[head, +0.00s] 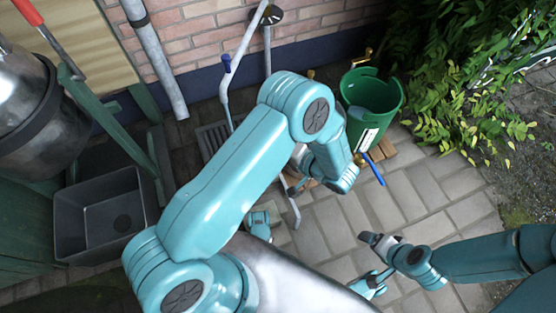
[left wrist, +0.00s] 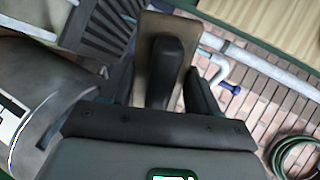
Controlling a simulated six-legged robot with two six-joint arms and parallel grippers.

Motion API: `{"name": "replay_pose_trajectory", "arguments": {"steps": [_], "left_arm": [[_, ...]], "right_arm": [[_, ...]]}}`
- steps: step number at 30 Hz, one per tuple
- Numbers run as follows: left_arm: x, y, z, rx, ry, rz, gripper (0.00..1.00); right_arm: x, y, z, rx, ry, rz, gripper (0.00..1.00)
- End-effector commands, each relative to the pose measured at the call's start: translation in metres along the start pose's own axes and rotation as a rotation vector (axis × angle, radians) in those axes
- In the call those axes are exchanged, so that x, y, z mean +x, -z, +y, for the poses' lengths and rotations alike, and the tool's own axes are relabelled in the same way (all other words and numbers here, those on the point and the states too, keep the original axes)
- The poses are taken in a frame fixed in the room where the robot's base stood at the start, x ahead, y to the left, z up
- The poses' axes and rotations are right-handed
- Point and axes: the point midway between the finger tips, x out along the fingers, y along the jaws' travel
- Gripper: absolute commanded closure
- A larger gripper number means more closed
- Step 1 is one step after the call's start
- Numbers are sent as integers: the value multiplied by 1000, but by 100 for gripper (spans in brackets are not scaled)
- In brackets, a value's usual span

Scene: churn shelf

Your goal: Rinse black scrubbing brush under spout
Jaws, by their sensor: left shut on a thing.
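In the left wrist view my left gripper (left wrist: 162,95) is shut on the black scrubbing brush. The brush shows as a dark rounded piece (left wrist: 166,65) between the fingers, with a tan block (left wrist: 183,28) behind it. The bristles cannot be made out. The pale bent spout pipe (head: 245,40) with a blue lever runs down the wall. It also shows in the left wrist view (left wrist: 219,73), to the right of the brush and apart from it. My right gripper (head: 371,239) is over the paving, its fingers too small to read.
A green bucket (head: 370,105) stands near a wooden crate, with a blue-handled item (head: 374,170) in front. A grey basin (head: 104,218) and a metal churn (head: 35,105) are at the left. A dark slotted grate (head: 207,137) lies below the wall. Paving (head: 440,190) at right is clear.

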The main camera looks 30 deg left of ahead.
Motion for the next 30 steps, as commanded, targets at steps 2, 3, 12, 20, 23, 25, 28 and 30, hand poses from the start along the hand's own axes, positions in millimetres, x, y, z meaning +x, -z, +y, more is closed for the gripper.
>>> {"name": "replay_pose_trajectory", "arguments": {"steps": [2, 3, 12, 20, 23, 25, 28, 30], "left_arm": [[2, 2, 10, 2, 21, 14, 77], [2, 3, 10, 4, 27, 18, 77], [22, 6, 4, 5, 33, 18, 77], [51, 6, -2, 6, 32, 18, 77], [62, 7, -4, 6, 32, 18, 77], [69, 7, -5, 6, 32, 18, 77], [80, 8, -8, 6, 32, 18, 77], [88, 8, -9, 6, 32, 19, 77]], "right_arm": [[12, 0, 4, 0, 0, 5, 13], [13, 0, 5, 0, 0, 6, 13], [11, 0, 4, 0, 0, 7, 13], [11, 0, 4, 0, 0, 7, 13], [11, 0, 4, 0, 0, 7, 13], [11, 0, 4, 0, 0, 7, 13], [11, 0, 4, 0, 0, 7, 13], [11, 0, 4, 0, 0, 7, 13]]}}
